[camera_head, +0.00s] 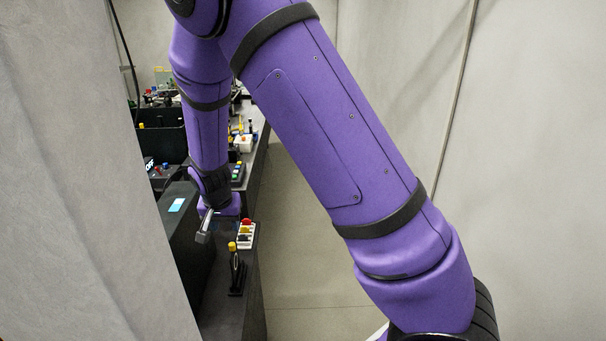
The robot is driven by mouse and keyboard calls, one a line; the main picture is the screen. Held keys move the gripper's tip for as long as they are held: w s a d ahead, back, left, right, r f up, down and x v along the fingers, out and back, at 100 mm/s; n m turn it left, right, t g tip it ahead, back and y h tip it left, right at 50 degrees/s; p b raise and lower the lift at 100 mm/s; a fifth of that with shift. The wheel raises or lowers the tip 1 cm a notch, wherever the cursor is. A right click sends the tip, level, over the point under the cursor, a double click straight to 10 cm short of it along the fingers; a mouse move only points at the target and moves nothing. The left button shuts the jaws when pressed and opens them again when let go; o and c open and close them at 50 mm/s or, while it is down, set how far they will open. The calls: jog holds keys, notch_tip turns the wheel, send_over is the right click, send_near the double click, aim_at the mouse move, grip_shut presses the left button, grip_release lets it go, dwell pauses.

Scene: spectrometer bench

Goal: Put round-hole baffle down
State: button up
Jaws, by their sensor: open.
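My gripper (205,228) hangs at the end of my purple arm, low over the dark bench (224,309). Its grey fingers are small in the picture, and it is open. I cannot pick out the round-hole baffle with certainty. A slim black upright piece with a yellow top (236,270) stands on the bench, below and to the right of my gripper in the picture. I cannot tell whether it is the baffle. It is apart from the gripper.
A black box with a lit screen (177,205) is to the left. More small equipment lines the bench behind. A grey curtain (70,180) hides the left side; the floor (300,250) at right is clear.

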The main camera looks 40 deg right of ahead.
jog(key=s+d+r+n+t+y, duration=0.15)
jog(key=s+d+r, duration=0.25)
jog(key=s+r, duration=0.75)
jog(key=s+d+r+n+y, duration=0.1)
jog(key=s+d+r+n, duration=0.2)
jog(key=s+r, duration=0.9)
jog(key=s+d+r+n+t, duration=0.1)
jog(key=s+r+n, duration=0.1)
jog(key=s+r, duration=0.3)
jog(key=s+h, duration=0.1)
jog(key=s, duration=0.2)
jog(key=shift+s+d+r, duration=0.3)
jog(key=shift+s+r, duration=0.05)
jog(key=shift+s, duration=0.05)
